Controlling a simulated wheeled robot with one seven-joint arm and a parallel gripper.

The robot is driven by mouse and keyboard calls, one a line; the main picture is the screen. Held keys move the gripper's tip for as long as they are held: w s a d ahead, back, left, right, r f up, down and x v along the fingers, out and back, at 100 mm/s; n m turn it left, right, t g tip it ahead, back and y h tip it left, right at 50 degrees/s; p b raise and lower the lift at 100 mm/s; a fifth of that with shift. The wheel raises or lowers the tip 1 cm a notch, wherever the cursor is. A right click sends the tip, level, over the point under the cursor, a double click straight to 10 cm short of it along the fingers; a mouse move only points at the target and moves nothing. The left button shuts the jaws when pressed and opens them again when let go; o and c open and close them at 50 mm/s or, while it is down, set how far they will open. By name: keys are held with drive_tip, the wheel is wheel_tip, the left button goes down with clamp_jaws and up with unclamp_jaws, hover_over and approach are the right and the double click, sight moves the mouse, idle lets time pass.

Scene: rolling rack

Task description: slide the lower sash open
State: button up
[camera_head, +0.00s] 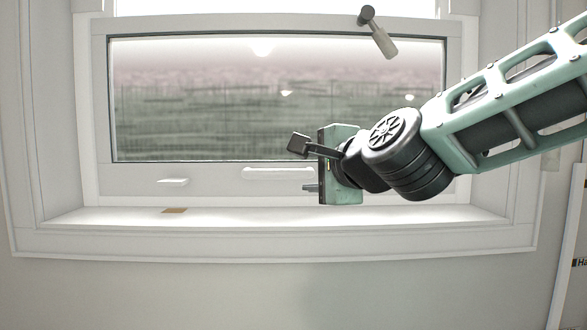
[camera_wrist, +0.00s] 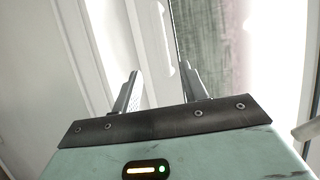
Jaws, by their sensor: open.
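The lower sash (camera_head: 215,174) is a white frame around a wide pane showing a blurred grey-green outside. Its bottom rail is down by the sill in the head view. A long pale bar handle (camera_head: 278,173) is on that rail, right of centre. My gripper (camera_head: 304,166) is open in front of the rail, at the right end of the bar handle, one finger above the other. No contact is visible. In the wrist view my open fingers (camera_wrist: 160,88) point towards the white rail, with the pane (camera_wrist: 212,40) to the right. Nothing is between the fingers.
A small white pull (camera_head: 172,181) is on the rail's left part. A brown patch (camera_head: 174,210) lies on the white sill (camera_head: 240,219). A dark knob with a pale grip (camera_head: 377,35) shows at upper right.

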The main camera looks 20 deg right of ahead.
sight(279, 174)
drive_tip(key=x, duration=1.7)
drive_tip(key=shift+w+d, duration=0.15)
drive_tip(key=shift+w, duration=0.1)
